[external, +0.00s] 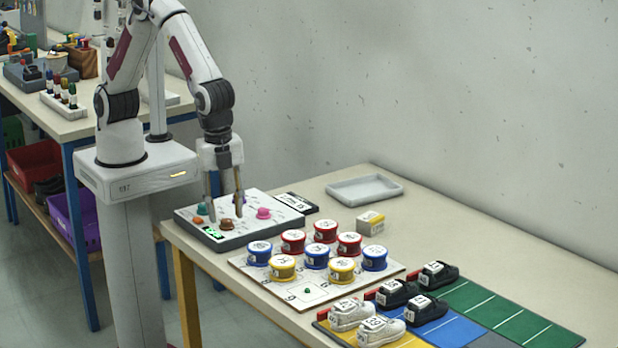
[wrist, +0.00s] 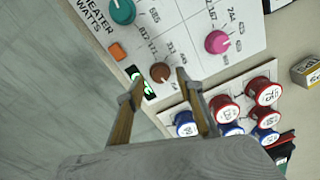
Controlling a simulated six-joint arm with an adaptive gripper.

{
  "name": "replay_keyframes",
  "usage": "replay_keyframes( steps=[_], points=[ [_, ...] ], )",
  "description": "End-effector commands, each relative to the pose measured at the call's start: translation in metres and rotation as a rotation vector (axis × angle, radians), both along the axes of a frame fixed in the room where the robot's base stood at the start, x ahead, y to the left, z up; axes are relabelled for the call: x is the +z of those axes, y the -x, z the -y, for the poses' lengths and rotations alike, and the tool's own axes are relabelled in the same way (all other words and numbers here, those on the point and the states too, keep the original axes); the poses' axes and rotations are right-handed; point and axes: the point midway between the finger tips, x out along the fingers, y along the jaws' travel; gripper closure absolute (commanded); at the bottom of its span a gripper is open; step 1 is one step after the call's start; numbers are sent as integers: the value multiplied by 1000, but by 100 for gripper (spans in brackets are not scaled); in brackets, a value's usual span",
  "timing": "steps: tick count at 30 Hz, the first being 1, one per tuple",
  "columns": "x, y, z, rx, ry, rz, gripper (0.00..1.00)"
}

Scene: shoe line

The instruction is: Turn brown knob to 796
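The brown knob (external: 227,224) sits at the front of a white control panel (external: 185,213). It also shows in the wrist view (wrist: 161,73), with small printed numbers around it that are hard to read. My gripper (external: 226,206) is above the panel, pointing down. In the wrist view, its two fingers (wrist: 160,79) are spread apart, with the brown knob visible between and just beyond their tips. I cannot tell whether they touch it. A lit green display (external: 213,233) lies beside the knob, partly hidden by a finger in the wrist view; its digits are not readable.
Several coloured round tins stand on a white board (external: 316,296) to the right. Shoes (external: 352,313) and an empty tray (external: 364,188) lie farther off.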

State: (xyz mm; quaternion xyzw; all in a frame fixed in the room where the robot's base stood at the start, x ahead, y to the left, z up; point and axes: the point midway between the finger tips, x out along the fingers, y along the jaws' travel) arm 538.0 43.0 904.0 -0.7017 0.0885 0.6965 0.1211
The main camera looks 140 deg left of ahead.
Motion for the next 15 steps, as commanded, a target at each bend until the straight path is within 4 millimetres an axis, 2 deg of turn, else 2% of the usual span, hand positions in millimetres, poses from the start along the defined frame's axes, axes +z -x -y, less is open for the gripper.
replay_keyframes(
  steps=[6,15],
  points=[
    [-11,0,-1,0,0,0,64],
    [-12,0,-1,0,0,0,64]
  ],
)
